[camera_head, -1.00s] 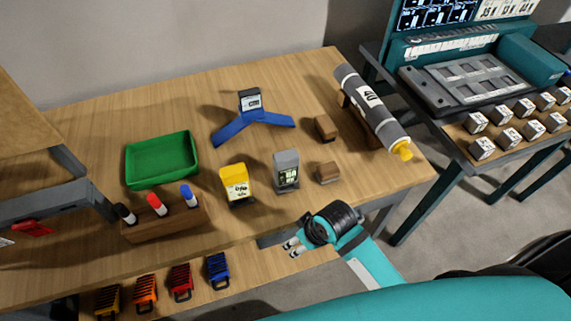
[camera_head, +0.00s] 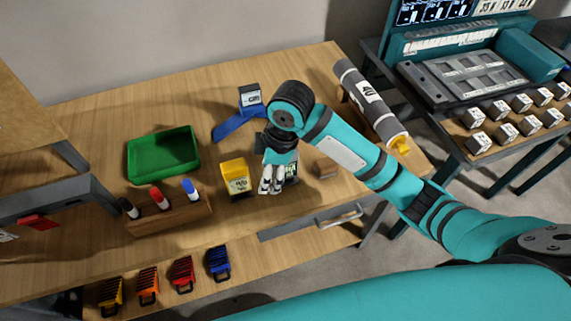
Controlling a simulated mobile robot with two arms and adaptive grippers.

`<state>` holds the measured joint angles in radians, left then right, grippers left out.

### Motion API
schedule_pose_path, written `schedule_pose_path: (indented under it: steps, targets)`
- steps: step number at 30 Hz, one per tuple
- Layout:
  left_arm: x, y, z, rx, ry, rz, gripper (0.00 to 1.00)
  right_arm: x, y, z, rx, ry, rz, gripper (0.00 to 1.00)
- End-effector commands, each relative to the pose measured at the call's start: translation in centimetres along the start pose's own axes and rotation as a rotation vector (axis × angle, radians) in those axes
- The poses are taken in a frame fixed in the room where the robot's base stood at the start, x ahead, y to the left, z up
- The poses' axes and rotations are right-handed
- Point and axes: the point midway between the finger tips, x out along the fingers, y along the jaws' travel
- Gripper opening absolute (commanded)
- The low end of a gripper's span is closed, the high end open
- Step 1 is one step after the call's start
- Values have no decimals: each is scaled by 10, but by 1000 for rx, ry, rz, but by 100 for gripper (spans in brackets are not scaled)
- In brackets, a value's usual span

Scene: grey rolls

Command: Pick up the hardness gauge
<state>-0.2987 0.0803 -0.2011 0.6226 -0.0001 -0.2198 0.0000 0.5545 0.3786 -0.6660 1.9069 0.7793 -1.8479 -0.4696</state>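Three small instruments stand on the wooden bench, and I cannot read which is the hardness gauge. A grey device with a display (camera_head: 292,172) is mostly hidden behind my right gripper. A yellow device (camera_head: 235,178) stands just left of that gripper. Contact with the grey device cannot be made out. My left gripper is out of view.
A green tray (camera_head: 163,155) and a wooden marker rack (camera_head: 170,218) are at left. Coloured racks (camera_head: 182,270) sit below the bench's front edge. A drawer handle (camera_head: 340,217) protrudes.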

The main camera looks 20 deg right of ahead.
Motion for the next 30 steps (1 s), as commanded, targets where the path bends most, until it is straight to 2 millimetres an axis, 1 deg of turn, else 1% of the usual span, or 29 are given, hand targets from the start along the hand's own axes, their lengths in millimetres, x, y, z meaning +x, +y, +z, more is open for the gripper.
schedule_pose_path:
  steps: [1, 6, 9, 12, 13, 15, 17, 27, 30]
  targets:
    - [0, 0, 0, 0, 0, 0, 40, -16, 18, 1, -52, -38, 4, 60]
    - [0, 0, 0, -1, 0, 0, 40, -60, 53, 10, -183, -143, -30, 60]
    - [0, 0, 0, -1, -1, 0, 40, -83, 67, 16, -227, -185, -48, 60]
    - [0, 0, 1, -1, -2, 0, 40, -96, 74, 20, -249, -206, -60, 60]
    - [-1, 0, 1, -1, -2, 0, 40, -96, 75, 20, -253, -210, -63, 60]
    - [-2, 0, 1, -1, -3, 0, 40, -93, 76, 23, -255, -215, -68, 60]
    - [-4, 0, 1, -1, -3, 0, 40, -85, 76, 25, -256, -217, -71, 60]
    - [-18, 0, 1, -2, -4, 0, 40, -14, 72, 41, -255, -215, -70, 60]
    - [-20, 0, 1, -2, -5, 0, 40, 2, 72, 44, -255, -214, -67, 60]
